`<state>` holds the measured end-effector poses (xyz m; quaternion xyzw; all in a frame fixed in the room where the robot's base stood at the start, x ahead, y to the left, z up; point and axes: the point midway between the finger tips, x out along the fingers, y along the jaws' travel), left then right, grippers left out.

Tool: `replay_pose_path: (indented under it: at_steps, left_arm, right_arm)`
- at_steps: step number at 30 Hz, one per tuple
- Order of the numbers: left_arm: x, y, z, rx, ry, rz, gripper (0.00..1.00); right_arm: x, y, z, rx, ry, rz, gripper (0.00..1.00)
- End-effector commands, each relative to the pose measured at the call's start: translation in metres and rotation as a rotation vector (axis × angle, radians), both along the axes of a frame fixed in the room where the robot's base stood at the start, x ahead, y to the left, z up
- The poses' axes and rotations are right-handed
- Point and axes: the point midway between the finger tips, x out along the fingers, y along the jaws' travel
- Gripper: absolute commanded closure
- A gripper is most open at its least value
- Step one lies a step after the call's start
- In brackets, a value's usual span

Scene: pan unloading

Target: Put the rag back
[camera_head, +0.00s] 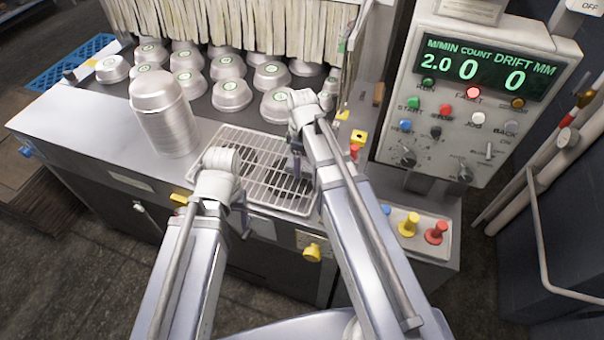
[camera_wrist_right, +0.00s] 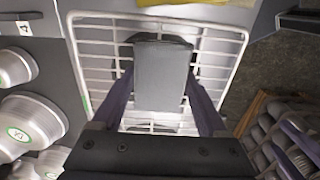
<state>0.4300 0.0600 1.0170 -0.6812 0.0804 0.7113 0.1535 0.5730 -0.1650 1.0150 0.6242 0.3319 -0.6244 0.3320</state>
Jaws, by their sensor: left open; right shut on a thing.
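My right gripper (camera_head: 296,160) is over the right part of the white wire rack (camera_head: 262,190). It also shows in the right wrist view (camera_wrist_right: 162,92), shut on a flat grey rectangular piece (camera_wrist_right: 163,72) that looks like the folded rag. The piece is over the rack's wires; whether it touches them I cannot tell. In the head view it is mostly hidden by the gripper and arm. My left gripper (camera_head: 243,215) is open at the rack's near-left edge, its fingers partly hidden by its own wrist.
A tall stack of metal pans (camera_head: 165,122) stands left of the rack. Several upturned pans (camera_head: 232,95) lie behind, under a strip curtain (camera_head: 225,22). A control panel (camera_head: 478,95) and coloured buttons (camera_head: 410,223) are at the right. Bare steel table (camera_head: 85,125) is at the left.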

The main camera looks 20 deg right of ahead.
Motion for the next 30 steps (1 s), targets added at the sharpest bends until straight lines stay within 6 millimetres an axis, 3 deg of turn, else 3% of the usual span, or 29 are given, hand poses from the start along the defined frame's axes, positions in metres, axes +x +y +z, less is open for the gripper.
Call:
replay_pose_path:
  at_steps: [12,25,26,30]
  left_arm:
    - [0.0,0.0,-0.038,0.0,0.0,0.002,0.3]
    - [0.0,0.0,-0.041,0.0,0.0,0.002,0.3]
    - [0.0,0.0,-0.039,0.0,0.0,0.002,0.3]
    - [0.0,0.0,-0.039,0.0,0.0,0.002,0.3]
  right_arm:
    - [0.0,0.0,-0.038,0.0,0.0,0.0,0.76]
    - [0.0,0.0,-0.041,0.0,0.0,0.0,0.76]
    - [0.0,0.0,-0.039,0.0,0.0,0.0,0.2]
    - [0.0,0.0,-0.039,0.0,0.0,0.0,0.05]
